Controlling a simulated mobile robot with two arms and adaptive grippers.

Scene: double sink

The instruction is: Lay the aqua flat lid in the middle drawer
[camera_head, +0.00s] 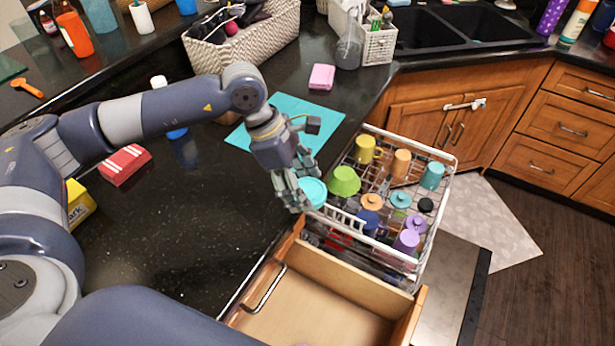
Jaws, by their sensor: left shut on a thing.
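The aqua flat lid (314,191) is a small round disc. My left gripper (300,196) is shut on it and holds it near the counter edge, next to the dish rack. The gripper fingers hide part of the lid. An open wooden drawer (325,295) stands out below the counter, nearer to me than the lid. My right gripper is not in view.
A pulled-out dish rack (455,165) with several colourful cups and lids stands just beyond the drawer. An aqua mat (290,112), a pink sponge (322,77) and a woven basket (262,40) sit on the dark counter. Much of the near counter is clear.

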